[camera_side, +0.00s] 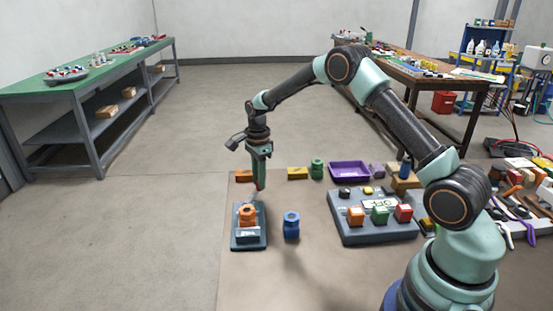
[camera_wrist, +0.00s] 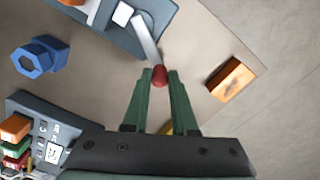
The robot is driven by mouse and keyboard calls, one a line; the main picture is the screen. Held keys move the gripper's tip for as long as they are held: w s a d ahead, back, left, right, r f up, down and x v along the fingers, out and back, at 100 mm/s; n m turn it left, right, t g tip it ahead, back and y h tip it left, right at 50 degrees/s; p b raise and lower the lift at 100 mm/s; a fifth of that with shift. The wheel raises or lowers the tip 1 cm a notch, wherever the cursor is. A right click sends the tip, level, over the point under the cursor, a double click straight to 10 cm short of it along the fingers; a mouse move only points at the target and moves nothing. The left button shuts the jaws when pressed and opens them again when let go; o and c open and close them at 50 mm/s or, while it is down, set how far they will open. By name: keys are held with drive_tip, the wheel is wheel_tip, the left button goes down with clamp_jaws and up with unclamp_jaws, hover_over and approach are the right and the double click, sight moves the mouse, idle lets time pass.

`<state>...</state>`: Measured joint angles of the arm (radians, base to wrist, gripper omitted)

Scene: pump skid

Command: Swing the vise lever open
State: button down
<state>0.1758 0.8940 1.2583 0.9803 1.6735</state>
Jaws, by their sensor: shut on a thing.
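The vise (camera_side: 249,240) is a dark slab at the front left of the mat, with an orange part (camera_side: 247,213) standing on it. In the wrist view the slab (camera_wrist: 115,38) shows at the top. Its pale grey lever (camera_wrist: 146,42) reaches from the slab toward me and ends in a red knob (camera_wrist: 160,75). My gripper (camera_wrist: 159,74) has its green fingers shut on the red knob. In the side view my gripper (camera_side: 259,187) points down just behind the vise, and the fingers hide most of the knob.
A blue part (camera_side: 291,225) stands right of the vise. A panel with coloured blocks (camera_side: 372,234) is farther right. An orange block (camera_wrist: 231,78) lies beside my gripper. A yellow block (camera_side: 297,173), a green part (camera_side: 317,168) and a purple tray (camera_side: 349,171) line the back.

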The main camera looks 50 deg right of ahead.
drive_tip(key=c, duration=0.7)
unclamp_jaws()
drive_tip(key=shift+r, duration=0.15)
wheel_tip(320, 180, up, 12)
